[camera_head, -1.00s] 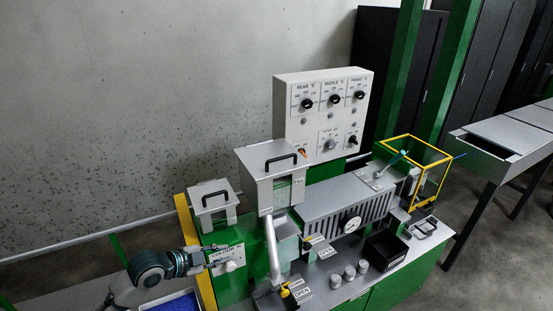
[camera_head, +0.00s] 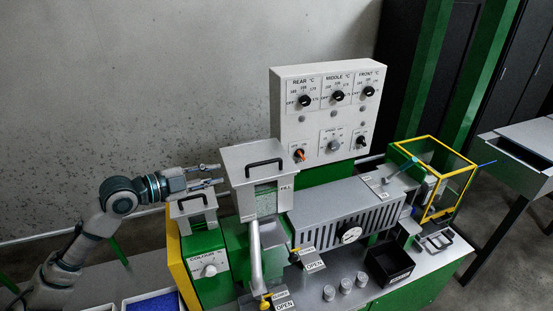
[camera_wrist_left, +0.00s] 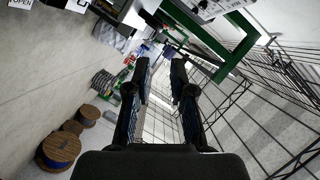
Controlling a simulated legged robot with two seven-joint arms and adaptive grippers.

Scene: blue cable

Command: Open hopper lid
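The larger hopper (camera_head: 260,199) has a grey lid (camera_head: 241,168) with a black handle (camera_head: 265,164); the lid is closed. A smaller lidded hopper (camera_head: 184,227) with its own black handle (camera_head: 192,199) stands to its left, also closed. My left gripper (camera_head: 222,175) is above and behind the smaller hopper, its fingers pointing right toward the larger hopper's left side. In the left wrist view its two fingers (camera_wrist_left: 162,75) are apart with nothing between them. I cannot tell whether a fingertip touches the larger hopper. My right gripper is not in view.
A control panel (camera_head: 291,128) with knobs stands behind the hoppers. A ribbed grey barrel housing (camera_head: 320,207), a yellow-framed guard (camera_head: 436,172), a black bin (camera_head: 388,264) and several small grey cylinders (camera_head: 346,285) lie to the right. A blue-filled tray (camera_head: 152,305) is at lower left.

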